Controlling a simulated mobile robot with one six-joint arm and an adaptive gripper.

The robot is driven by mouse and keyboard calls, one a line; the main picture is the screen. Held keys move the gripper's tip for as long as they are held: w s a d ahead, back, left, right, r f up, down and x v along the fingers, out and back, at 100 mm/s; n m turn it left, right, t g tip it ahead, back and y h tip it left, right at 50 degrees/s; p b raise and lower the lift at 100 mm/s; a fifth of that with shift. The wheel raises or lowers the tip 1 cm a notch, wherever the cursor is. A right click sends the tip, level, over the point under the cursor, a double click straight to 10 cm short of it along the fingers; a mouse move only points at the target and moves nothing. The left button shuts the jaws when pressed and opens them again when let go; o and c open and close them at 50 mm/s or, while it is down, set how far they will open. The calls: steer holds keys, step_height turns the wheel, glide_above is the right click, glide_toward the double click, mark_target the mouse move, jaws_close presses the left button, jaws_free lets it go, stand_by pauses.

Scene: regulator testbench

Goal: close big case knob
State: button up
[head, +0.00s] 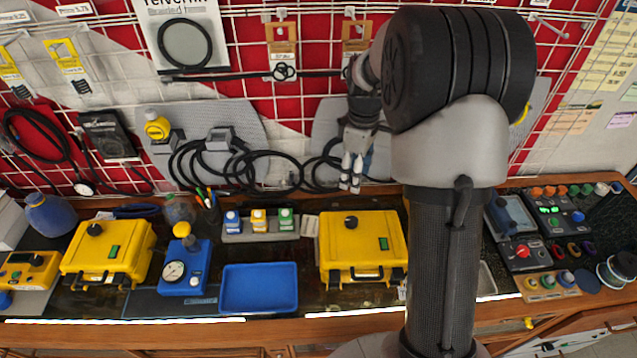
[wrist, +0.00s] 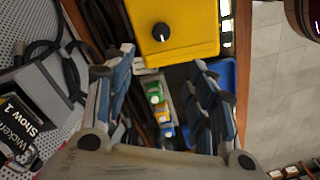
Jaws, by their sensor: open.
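A large yellow case (head: 382,243) with a black knob (head: 351,220) on its lid stands on the bench, right of the middle, in the head view. The same case (wrist: 195,42) and knob (wrist: 161,32) show at the top of the wrist view; the knob's white mark is visible. A second yellow case (head: 118,247) with a black knob (head: 94,229) stands at the left. My gripper (head: 350,184) is open and empty, above and behind the right case, near the wall. In the wrist view my gripper (wrist: 164,58) has its fingers spread, below the knob.
A blue gauge device (head: 184,267) stands between the cases. Black cables (head: 265,172) hang on the grid wall behind. A control panel (head: 540,228) is at right.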

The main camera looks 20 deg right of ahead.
mark_target(351, 220)
steer(key=f, duration=0.5)
steer(key=f+b, duration=0.1)
steer(key=f, duration=0.5)
steer(key=s+f+b, duration=0.1)
steer(key=f, duration=0.5)
steer(key=shift+f, duration=0.2)
steer(key=shift+c, duration=0.2)
steer(key=c, duration=1)
